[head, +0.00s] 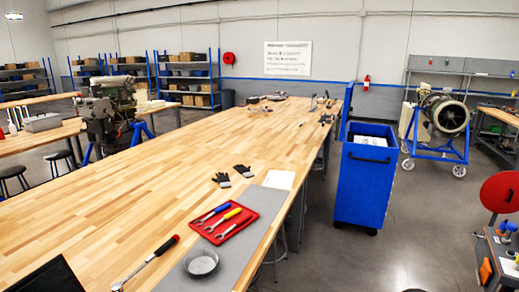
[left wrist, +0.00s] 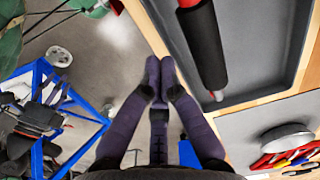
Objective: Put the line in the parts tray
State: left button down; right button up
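A dark, shallow tray with a raised rim fills the upper right of the left wrist view (left wrist: 268,45). A dark flat corner (head: 48,277) at the lower left of the head view may be the same tray. A thick black rod with red parts (left wrist: 207,45) shows over the tray in the left wrist view; I cannot tell whether it is the line or a tool handle. My left gripper (left wrist: 160,68) has its fingertips together with nothing visible between them, over the floor beside the table edge. My right gripper is in neither view. I cannot clearly identify the line.
A grey mat on the wooden table holds a round metal dish (head: 201,262) and a red tool tray (head: 224,221). A long wrench (head: 147,262) lies left of the mat. Black gloves (head: 233,175) lie beyond. A blue cart (head: 364,180) stands right. The table's left middle is clear.

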pick_arm(q)
jog(key=shift+a, duration=0.15)
jog(key=shift+w+a+p, duration=0.2)
jog(key=shift+w+a, duration=0.35)
jog(key=shift+a, duration=0.7)
jog(key=shift+w+a+p, duration=0.2)
jog(key=shift+w+a, duration=0.3)
jog(key=shift+a, duration=0.8)
jog(key=shift+w+a+p, duration=0.2)
jog(key=shift+w+a, duration=0.35)
jog(key=shift+a, duration=0.7)
notch_tip(320, 180, up, 8)
jog(key=p, duration=0.5)
jog(key=shift+p, duration=0.4)
